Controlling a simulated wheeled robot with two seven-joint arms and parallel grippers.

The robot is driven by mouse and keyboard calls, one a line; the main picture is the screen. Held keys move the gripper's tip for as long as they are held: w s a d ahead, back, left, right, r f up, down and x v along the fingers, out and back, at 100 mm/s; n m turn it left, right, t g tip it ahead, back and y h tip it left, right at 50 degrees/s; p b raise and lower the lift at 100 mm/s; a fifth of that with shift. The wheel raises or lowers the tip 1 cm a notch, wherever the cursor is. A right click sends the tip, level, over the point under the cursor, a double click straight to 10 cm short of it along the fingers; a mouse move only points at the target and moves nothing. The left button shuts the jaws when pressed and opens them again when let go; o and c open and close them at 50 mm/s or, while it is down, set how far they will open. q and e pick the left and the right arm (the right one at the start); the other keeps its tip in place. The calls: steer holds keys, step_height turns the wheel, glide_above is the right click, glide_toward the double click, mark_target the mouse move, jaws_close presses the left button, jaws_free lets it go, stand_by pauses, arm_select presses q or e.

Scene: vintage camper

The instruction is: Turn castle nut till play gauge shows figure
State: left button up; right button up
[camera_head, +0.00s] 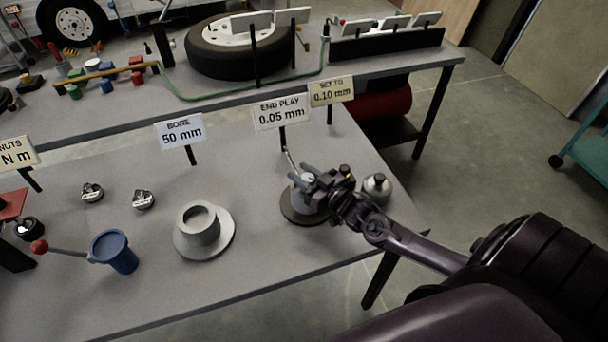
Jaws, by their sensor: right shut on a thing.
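My right gripper (312,182) reaches in from the right and is shut on the castle nut (308,178), at the top of a grey hub (301,197). The jaws hide most of the nut. The hub stands on a dark round base (290,211) near the right end of the front bench. Behind it, the play gauge sign (281,112) reads "END PLAY 0.05 mm". The sign beside it (331,92) reads "SET TO 0.10 mm". My left gripper is not in view.
A small metal pot (377,186) stands just right of the hub. A grey flanged part (199,232), a blue cup (115,251) and a red-knobbed lever (62,250) are to the left. A "BORE 50 mm" sign (181,131) stands behind. A tyre (240,52) lies on the rear bench.

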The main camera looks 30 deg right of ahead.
steer(key=shift+a+n+g+y+b, duration=0.15)
steer(key=shift+n+g+y+b, duration=0.5)
steer(key=shift+n+y, duration=0.8)
steer(key=shift+y, duration=0.55)
steer(key=o, duration=1)
steer(key=shift+s, duration=0.1)
steer(key=shift+c, duration=0.2)
steer(key=shift+s+f, duration=0.1)
steer(key=shift+s, duration=0.25)
steer(key=b+v, duration=0.1)
steer(key=v, duration=0.6)
